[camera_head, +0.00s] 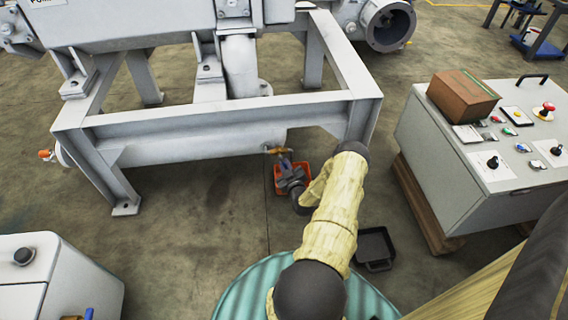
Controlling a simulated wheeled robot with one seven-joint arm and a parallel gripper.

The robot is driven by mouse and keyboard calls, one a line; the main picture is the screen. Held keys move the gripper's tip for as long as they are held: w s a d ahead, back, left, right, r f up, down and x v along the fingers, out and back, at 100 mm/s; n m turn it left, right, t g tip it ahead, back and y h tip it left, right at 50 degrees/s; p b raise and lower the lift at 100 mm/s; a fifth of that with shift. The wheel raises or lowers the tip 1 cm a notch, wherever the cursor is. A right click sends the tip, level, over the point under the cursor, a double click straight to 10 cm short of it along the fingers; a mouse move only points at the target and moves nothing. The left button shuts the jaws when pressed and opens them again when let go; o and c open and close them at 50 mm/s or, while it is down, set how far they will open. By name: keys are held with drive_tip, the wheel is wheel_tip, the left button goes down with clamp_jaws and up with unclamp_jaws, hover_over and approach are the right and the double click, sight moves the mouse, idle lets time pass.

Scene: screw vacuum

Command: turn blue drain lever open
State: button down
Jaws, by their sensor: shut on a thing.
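The blue drain lever (286,164) is a small blue piece at a brass drain valve (277,150) under the near beam of the grey machine frame, in the head view. My gripper (288,174) reaches out to it at the end of my arm and is shut on the lever. The fingers cover much of the lever, so its exact angle is hard to tell.
An orange-red container (278,185) sits on the floor below the valve, partly behind my gripper. The grey frame (220,112) stands over it. A control console (470,175) is at right, a black tray (374,249) on the floor, a green ribbed drum (245,292) in front.

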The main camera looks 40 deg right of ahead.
drive_tip(key=shift+f, duration=0.1)
drive_tip(key=c, duration=1.5)
unclamp_jaws()
drive_tip(key=shift+c, duration=0.2)
drive_tip(key=shift+s+a+r+p, duration=0.2)
drive_tip(key=shift+s+p, duration=0.15)
drive_tip(key=shift+s, duration=0.15)
drive_tip(key=p+v, duration=0.8)
drive_tip(key=v, duration=0.8)
drive_tip(key=shift+s, duration=0.2)
drive_tip(key=shift+o, duration=0.5)
drive_tip(key=shift+f, duration=0.1)
